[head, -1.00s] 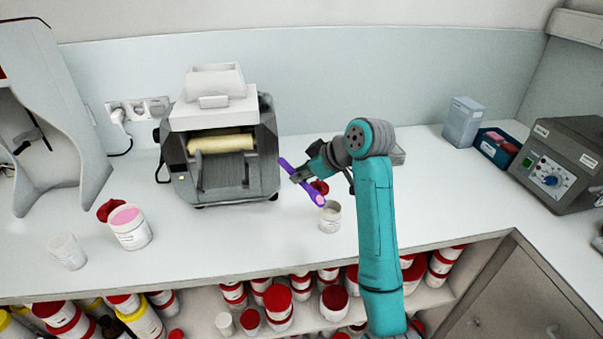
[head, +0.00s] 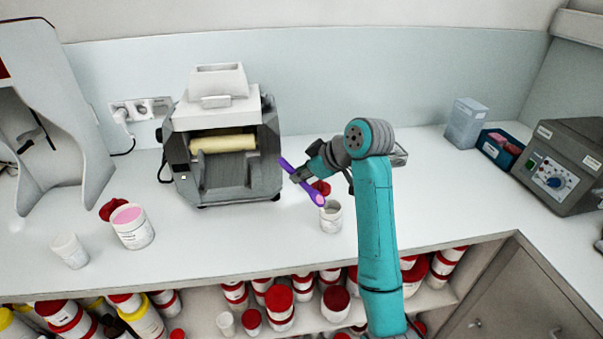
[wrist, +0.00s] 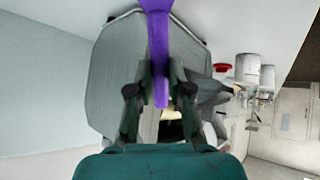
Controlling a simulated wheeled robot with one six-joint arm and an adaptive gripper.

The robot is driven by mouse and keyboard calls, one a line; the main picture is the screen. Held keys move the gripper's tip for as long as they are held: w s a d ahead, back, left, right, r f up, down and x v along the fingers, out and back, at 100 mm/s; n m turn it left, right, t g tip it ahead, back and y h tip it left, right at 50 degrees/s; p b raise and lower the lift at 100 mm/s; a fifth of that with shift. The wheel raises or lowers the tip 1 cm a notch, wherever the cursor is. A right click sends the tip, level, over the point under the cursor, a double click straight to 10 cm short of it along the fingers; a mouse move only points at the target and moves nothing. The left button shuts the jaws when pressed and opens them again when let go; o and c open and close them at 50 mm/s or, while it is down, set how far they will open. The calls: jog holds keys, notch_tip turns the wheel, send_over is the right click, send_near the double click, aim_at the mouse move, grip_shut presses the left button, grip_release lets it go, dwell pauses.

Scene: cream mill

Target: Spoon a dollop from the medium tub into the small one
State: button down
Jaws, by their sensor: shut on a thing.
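My gripper (head: 300,174) is shut on the handle of a purple spoon (head: 289,165); the spoon also shows in the wrist view (wrist: 157,30) between the fingers (wrist: 158,88). The spoon tilts down to the right, and its bowl carries something pink. The bowl overlaps the upper left rim of a small open white tub (head: 331,219) in the head view; I cannot tell whether they touch. The small tub's inside looks greyish. The larger open tub with pink cream, which I take as the medium one (head: 133,234), stands at the left.
A roller mill (head: 225,180) stands behind the tubs. A white cup (head: 70,252) is at the far left. Red lids lie behind the pink tub (head: 109,209) and the small tub (head: 321,187). The counter between the two tubs is clear. Shelves of tubs are below.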

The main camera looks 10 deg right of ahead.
jog(key=shift+r, duration=3)
